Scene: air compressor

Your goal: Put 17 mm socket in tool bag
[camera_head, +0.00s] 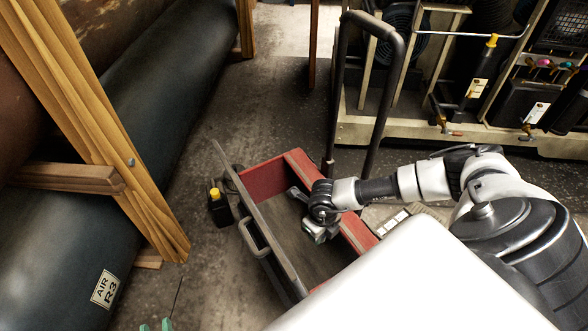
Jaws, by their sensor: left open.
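The drawer has a dark floor, red side walls and a grey front with a handle (254,238). I cannot make out a 17 mm socket; the gripper and the white surface in front hide part of the drawer. I cannot identify a tool bag in this view.
A small black container with a yellow cap (218,209) stands beside the drawer front. A dark tank (60,255) with wooden supports (110,130) is at left. A black tubular handle (340,90) and beige-framed machinery (480,140) are behind. Grey floor (215,130) lies open between.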

